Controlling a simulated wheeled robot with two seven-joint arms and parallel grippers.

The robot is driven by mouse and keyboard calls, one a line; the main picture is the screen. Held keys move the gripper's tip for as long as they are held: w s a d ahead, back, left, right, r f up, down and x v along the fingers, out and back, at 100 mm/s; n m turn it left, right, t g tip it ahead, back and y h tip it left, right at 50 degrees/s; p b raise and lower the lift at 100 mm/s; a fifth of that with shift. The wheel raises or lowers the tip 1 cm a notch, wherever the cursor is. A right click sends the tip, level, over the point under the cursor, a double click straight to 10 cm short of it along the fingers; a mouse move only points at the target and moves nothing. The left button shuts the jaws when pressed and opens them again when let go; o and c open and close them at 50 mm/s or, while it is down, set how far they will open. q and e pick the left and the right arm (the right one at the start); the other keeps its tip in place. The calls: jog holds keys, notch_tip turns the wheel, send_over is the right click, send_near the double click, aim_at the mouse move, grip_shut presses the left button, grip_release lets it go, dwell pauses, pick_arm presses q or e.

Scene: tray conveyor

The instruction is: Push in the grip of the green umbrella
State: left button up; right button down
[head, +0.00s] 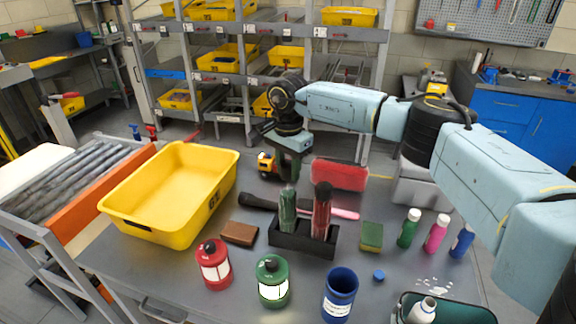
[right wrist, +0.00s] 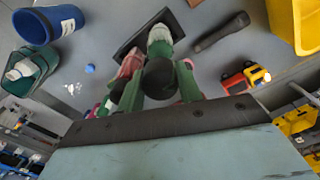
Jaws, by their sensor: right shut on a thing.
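The green umbrella (head: 287,212) stands upright, folded, in a black holder (head: 303,246) on the grey table. A folded red umbrella (head: 321,216) stands beside it on the right. My right gripper (head: 289,176) is above the green umbrella, pointing down, with its fingers at the umbrella's top. In the right wrist view its two green fingers (right wrist: 160,88) close on the dark round grip (right wrist: 159,76) of the green umbrella. The pale green folds (right wrist: 160,41) show beyond the grip. The fingers partly hide the grip in the head view. My left gripper is not in view.
A yellow bin (head: 160,228) is at left. A red lantern (head: 213,267), green lantern (head: 272,283) and blue cup (head: 339,299) stand in front. Several bottles and a green sponge (head: 372,237) are at right. A dark rod-like object (head: 258,202) and red box (head: 339,175) lie behind the holder.

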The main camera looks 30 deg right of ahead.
aim_at(288, 162)
notch_tip(288, 162, down, 3)
jog(key=shift+r+b, duration=0.2)
jog(key=shift+b, duration=0.35)
jog(key=c, duration=0.9)
grip_release()
jog(key=shift+r, duration=0.1)
notch_tip(288, 162, up, 13)
jog(key=shift+r+b, duration=0.2)
jog(key=shift+b, duration=0.4)
